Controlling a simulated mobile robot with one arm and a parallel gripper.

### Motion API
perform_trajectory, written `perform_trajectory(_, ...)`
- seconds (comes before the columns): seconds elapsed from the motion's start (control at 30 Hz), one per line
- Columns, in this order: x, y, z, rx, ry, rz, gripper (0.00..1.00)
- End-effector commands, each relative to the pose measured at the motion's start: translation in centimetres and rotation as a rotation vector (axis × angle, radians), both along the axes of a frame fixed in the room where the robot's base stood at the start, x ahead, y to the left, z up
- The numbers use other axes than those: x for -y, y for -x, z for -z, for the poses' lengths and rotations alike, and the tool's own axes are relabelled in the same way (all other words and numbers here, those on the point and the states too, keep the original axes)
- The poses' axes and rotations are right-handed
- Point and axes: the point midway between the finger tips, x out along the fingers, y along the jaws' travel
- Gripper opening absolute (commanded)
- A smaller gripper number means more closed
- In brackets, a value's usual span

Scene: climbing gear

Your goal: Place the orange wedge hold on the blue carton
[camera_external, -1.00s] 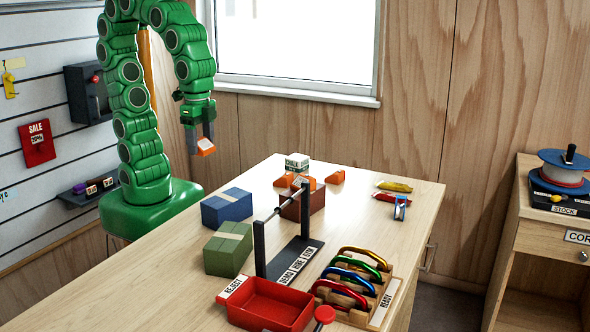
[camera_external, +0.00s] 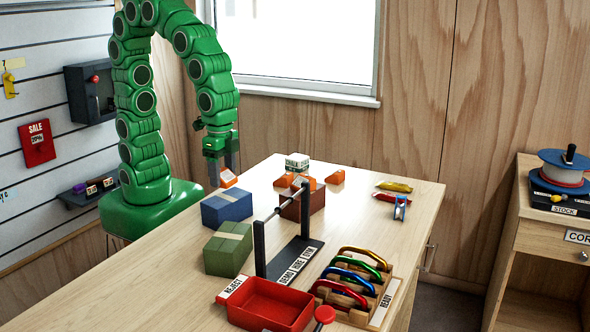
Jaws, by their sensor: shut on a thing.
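My gripper (camera_external: 223,176) points down and is shut on an orange wedge hold (camera_external: 229,179) with a white label. The held wedge appears just above and behind the blue carton (camera_external: 227,207); I cannot tell whether they touch. The blue carton stands on the table's left side with a pale strip of tape across its top.
A green carton (camera_external: 228,250) stands in front of the blue one. A black stand with a horizontal bar (camera_external: 260,248) is to the right. A red tray (camera_external: 268,304) and a carabiner rack (camera_external: 385,300) fill the front. The table (camera_external: 150,285) is clear at front left.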

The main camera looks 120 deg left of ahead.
Motion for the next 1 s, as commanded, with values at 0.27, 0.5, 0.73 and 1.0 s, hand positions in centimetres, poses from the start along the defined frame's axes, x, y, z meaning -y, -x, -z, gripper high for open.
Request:
perform_trajectory(0.27, 0.1, -0.3, 2.8, -0.002, 0.0, 0.0, 0.3)
perform_trajectory(0.5, 0.1, -0.3, 3.5, -0.001, 0.0, 0.0, 0.3)
perform_trajectory(0.73, 0.1, -0.3, 3.8, -0.002, 0.0, 0.0, 0.3)
perform_trajectory(1.0, 0.1, -0.4, 3.8, -0.001, 0.0, 0.0, 0.87)
